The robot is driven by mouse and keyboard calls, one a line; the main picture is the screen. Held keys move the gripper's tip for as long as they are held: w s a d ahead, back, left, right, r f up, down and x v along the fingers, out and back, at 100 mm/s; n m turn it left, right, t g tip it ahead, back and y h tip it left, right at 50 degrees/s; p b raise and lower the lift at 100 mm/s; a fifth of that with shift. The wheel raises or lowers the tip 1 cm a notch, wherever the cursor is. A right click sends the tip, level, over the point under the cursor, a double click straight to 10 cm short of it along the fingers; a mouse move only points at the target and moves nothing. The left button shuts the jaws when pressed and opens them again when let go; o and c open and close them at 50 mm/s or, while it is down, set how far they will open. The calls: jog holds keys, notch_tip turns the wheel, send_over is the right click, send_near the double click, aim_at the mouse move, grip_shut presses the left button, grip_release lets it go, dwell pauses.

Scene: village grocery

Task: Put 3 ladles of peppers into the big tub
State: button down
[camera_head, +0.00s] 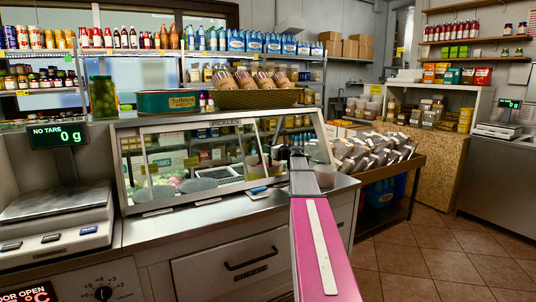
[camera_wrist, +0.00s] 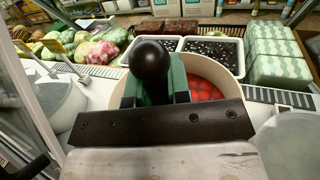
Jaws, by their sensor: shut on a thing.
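In the wrist view my gripper (camera_wrist: 152,92) has green fingers shut on a black round-ended handle (camera_wrist: 150,60), which I take to be the ladle's. The ladle's bowl is hidden. Directly beyond and below the gripper is a round cream container (camera_wrist: 238,88) with red peppers (camera_wrist: 203,90) in it. A whitish tub (camera_wrist: 60,107) stands to the left, and a translucent tub (camera_wrist: 288,140) is at the lower right. I cannot tell which one is the big tub. In the head view the gripper is at the display case and too small to read.
A glass-fronted case (camera_head: 230,155) surrounds the work area. Inside, a tray of black olives (camera_wrist: 212,48) and green-white blocks (camera_wrist: 275,52) stand behind the peppers. A scale (camera_head: 60,205) reading 0 g is at the left.

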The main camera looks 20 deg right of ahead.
notch_tip(320, 180, up, 7)
jog(key=shift+f, duration=0.2)
dwell(0.5)
jog(key=shift+d, duration=0.1)
jog(key=s+d+r, duration=0.1)
jog(key=s, duration=0.6)
jog(key=s+d+r, duration=0.1)
jog(key=s+r, duration=0.1)
jog(key=s, duration=0.5)
jog(key=shift+s+d, duration=0.3)
jog(key=shift+d, duration=0.1)
dwell(0.5)
